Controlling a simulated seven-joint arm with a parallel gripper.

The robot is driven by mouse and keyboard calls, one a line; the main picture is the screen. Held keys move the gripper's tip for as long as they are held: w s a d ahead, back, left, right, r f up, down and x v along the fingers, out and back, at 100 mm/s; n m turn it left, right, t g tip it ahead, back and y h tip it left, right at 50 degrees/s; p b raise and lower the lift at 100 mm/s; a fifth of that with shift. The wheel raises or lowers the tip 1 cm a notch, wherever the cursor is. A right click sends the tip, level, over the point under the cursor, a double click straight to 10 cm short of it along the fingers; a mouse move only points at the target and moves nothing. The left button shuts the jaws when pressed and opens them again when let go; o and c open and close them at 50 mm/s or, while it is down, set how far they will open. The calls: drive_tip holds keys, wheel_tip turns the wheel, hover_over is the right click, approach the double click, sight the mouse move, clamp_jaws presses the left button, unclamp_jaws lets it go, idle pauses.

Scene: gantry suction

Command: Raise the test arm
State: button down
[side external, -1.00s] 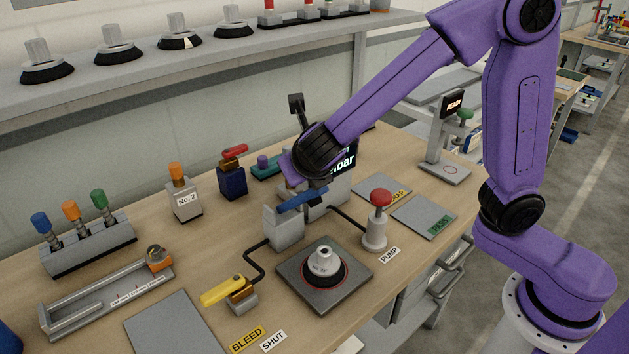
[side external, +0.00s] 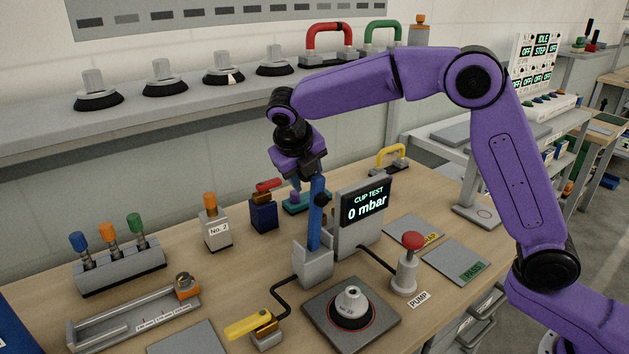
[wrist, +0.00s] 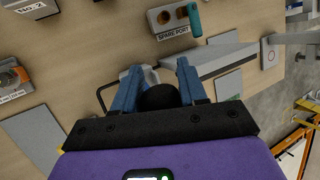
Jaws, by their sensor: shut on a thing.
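The blue test arm (side external: 314,228) stands upright from its grey bracket (side external: 313,265) beside the display. My gripper (side external: 309,190) is at its upper end, near a black knob, and is shut on it. In the wrist view, the two blue fingers (wrist: 158,92) flank a dark round knob. The exact contact is partly hidden. A suction cup (side external: 350,302) sits on a dark square plate (side external: 377,334) in front of the bracket. The display (side external: 366,206) reads CUP TEST, 0 mbar.
A red-topped pump (side external: 406,268) stands right of the bracket, and a yellow bleed lever (side external: 250,325) is at the front left. The No. 2 block (side external: 216,231) and a blue block with a red lever (side external: 263,213) stand behind. A shelf of cups runs above.

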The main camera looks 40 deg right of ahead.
drive_tip(key=shift+w+a+f, duration=0.1)
drive_tip(key=shift+w+f, duration=0.65)
drive_tip(key=shift+w, duration=0.2)
drive_tip(key=c, duration=0.8)
unclamp_jaws()
drive_tip(key=shift+a, duration=0.1)
drive_tip(key=shift+o, duration=0.5)
drive_tip(key=shift+r, duration=0.25)
drive_tip(key=v, duration=1.7)
